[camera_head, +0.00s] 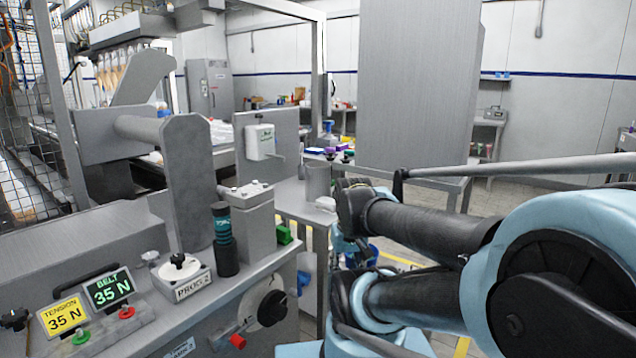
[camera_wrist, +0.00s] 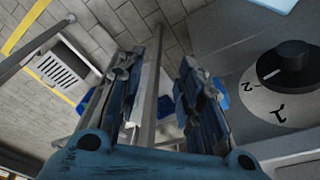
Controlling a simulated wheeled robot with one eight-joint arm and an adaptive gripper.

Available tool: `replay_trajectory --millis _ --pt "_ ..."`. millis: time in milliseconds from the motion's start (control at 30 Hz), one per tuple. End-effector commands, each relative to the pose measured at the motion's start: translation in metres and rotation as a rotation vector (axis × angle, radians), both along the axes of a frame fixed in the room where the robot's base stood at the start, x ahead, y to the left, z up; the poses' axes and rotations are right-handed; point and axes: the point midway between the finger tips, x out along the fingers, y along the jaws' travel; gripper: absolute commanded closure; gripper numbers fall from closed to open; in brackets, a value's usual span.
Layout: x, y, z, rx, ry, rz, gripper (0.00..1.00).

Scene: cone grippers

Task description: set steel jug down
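A plain grey metal cylinder (camera_head: 318,181), which looks like the steel jug, appears upright on the grey side table (camera_head: 290,199) beyond the machine. No handle or spout can be made out on it. My gripper (camera_wrist: 161,62) shows in the wrist view with its two fingers apart and no jug between them. Through the gap I see a grey bar and floor below. In the head view my folded arm fills the right side, and the gripper's fingers cannot be clearly made out there.
A machine control dial (camera_wrist: 290,68) is close at right in the wrist view. On the machine stand a dark bottle (camera_head: 223,240), a PROG 2 switch box (camera_head: 184,278) and display signs (camera_head: 108,290). A small white object (camera_head: 325,204) is beside the cylinder. A tall grey panel (camera_head: 418,85) stands behind.

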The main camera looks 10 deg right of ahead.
Motion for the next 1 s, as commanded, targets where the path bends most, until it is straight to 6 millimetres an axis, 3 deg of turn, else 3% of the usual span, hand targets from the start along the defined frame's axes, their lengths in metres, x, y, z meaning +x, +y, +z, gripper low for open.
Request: replay_trajectory --millis 367,467,600,1000 --pt "0.0 0.0 0.0 0.0 0.0 0.0 0.64" --pt "-0.008 0.001 0.004 0.005 -0.009 -0.006 0.42" --pt "-0.001 0.006 0.011 0.048 0.002 -0.06 0.13" --pt "0.052 0.04 0.048 0.347 0.108 -0.423 0.13"
